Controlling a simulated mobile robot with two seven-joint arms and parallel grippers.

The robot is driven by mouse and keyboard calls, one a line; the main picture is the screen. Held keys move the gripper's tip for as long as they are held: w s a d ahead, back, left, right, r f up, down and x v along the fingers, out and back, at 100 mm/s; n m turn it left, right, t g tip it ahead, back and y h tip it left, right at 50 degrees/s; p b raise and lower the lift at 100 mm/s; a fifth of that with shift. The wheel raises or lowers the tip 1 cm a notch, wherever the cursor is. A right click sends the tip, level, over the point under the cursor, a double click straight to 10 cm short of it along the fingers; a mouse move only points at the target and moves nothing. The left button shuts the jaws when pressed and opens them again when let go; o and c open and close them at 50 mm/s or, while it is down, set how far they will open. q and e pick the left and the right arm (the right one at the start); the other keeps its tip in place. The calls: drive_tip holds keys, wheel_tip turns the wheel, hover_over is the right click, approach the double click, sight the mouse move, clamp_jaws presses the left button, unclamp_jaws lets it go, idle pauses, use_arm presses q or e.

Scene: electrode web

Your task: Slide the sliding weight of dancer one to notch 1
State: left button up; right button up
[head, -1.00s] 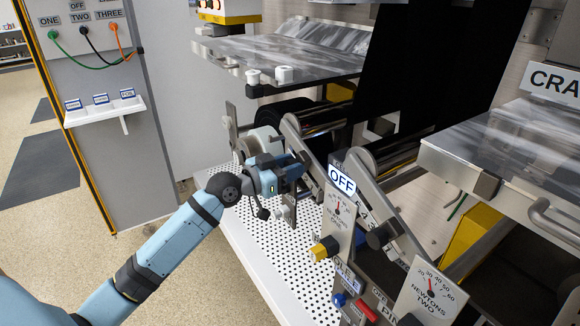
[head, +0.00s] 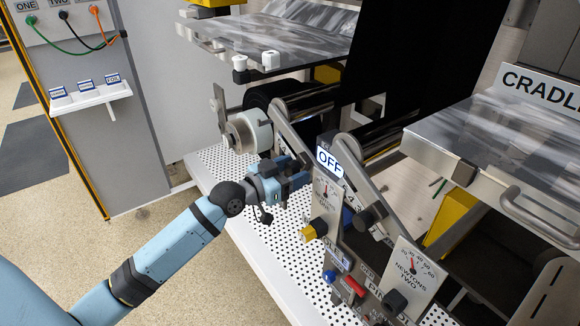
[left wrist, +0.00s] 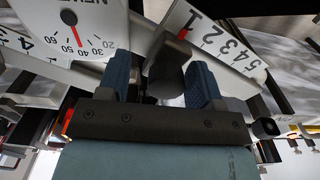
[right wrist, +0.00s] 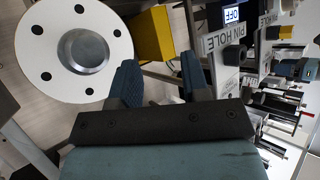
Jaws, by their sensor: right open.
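My left gripper (head: 296,180) is at the front of the lever arm (head: 287,127) beside the Newtons gauge (head: 325,205) under the OFF display. In the left wrist view its fingers (left wrist: 160,88) are apart. A dark cylindrical weight (left wrist: 167,73) shows between them, with a visible gap on its left side. Behind it is a scale plate (left wrist: 228,48) numbered 1 to 5, with a red mark beside the 1. In the head view this weight is hidden by the gripper. My right gripper (right wrist: 160,85) is open and empty, near a white disc (right wrist: 75,55).
A second lever with a dark knob (head: 370,217) and the Newtons Two gauge (head: 413,268) stand to the right. A yellow-and-black knob (head: 313,230) sits below the gripper. The perforated white deck (head: 285,250) is clear in front. A clear cover (head: 290,38) overhangs behind.

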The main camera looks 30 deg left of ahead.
use_arm(q)
drive_tip(key=shift+s+a, duration=0.25)
drive_tip(key=shift+s, duration=0.15)
drive_tip(key=p+v, duration=0.1)
drive_tip(key=v, duration=1.2)
use_arm(e)
drive_tip(key=shift+d, duration=0.1)
use_arm(q)
drive_tip(key=shift+d, duration=0.1)
drive_tip(key=s+d+f+n+g+y, duration=0.1)
drive_tip(key=s+d+f+g, duration=0.1)
drive_tip(key=s+d+f, duration=0.5)
drive_tip(key=s+d+f+n+g+y, duration=0.1)
drive_tip(key=s+d+f+g+y, duration=0.15)
drive_tip(key=d+f, duration=0.8)
wheel_tip(320, 180, up, 17)
drive_tip(key=s+g+p, duration=0.1)
drive_tip(key=s+p, duration=0.1)
drive_tip(key=p, duration=2.5)
drive_tip(key=shift+s+p, duration=0.3)
drive_tip(key=shift+p, duration=0.05)
use_arm(e)
wheel_tip(320, 180, up, 17)
drive_tip(key=s+d+h, duration=0.1)
drive_tip(key=d, duration=0.1)
drive_tip(key=shift+s+r+g, duration=0.2)
drive_tip(key=shift+s+g, duration=0.15)
drive_tip(key=shift+g, duration=0.05)
